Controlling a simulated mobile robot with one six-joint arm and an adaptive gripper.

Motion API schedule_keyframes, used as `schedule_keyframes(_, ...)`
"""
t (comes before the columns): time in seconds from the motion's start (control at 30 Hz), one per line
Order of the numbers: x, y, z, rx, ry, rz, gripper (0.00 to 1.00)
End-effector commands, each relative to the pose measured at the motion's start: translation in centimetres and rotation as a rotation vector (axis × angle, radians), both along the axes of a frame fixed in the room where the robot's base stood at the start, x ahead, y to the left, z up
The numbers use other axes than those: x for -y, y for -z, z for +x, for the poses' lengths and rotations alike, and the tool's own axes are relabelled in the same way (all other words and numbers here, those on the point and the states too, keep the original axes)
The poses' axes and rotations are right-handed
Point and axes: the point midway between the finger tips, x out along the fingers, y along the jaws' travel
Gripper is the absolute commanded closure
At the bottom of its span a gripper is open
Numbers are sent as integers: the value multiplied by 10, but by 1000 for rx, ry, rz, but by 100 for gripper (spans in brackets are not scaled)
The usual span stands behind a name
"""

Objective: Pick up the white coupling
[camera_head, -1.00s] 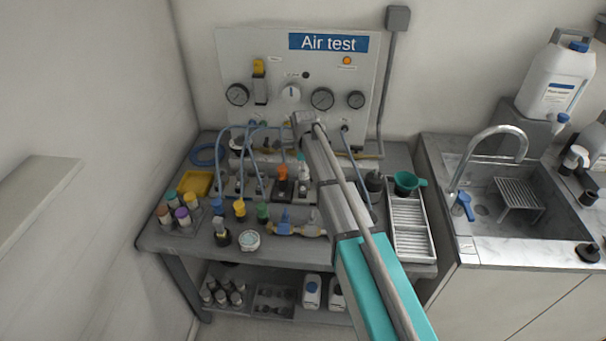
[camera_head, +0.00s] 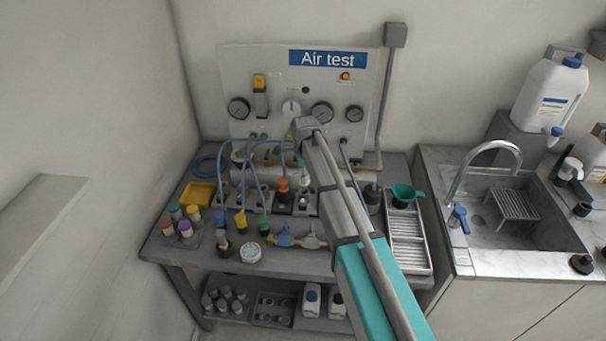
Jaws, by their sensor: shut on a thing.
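The white coupling (camera_head: 303,180) is a small pale piece at the middle of the bench, just right of an orange-topped fitting (camera_head: 283,184). It stands at or just above a dark block. My arm reaches in from the lower right, and its grey end is above and behind the coupling. My gripper (camera_head: 301,164) is small here and partly hidden by my arm; it is shut on the white coupling at its top. I cannot tell whether the coupling is clear of the block.
Blue hoses (camera_head: 252,165) loop close on the left. The Air test panel (camera_head: 375,80) rises behind. A white jar (camera_head: 251,252) stands in front.

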Motion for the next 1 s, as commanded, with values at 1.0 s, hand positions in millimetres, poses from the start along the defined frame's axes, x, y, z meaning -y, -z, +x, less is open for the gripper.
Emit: schedule_keyframes(1.0,34,-92,-127,0,0,0,100)
